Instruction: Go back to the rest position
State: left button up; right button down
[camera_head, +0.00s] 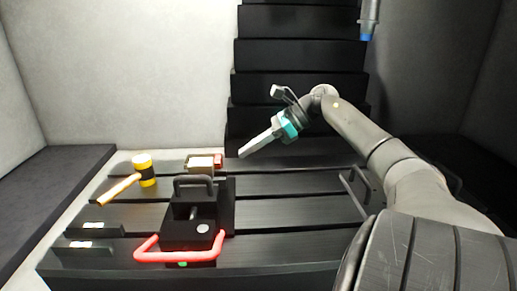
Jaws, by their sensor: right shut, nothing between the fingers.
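My right arm comes in from the right side of the head view. Its gripper (243,153) is shut and empty, and hangs in the air above the back part of the slotted table (290,214). It points down and to the left, apart from the things on the table. My left gripper is not in view.
A black clamp block (190,233) with a red handle (180,257) stands at the front. A yellow-black mallet (142,171) lies at the left, a small box (201,165) behind. Dark stepped covers (300,55) rise at the back. A blue-tipped nozzle (368,25) hangs above.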

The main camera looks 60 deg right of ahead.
jog(key=shift+s+d, duration=0.75)
jog(key=shift+s, duration=0.15)
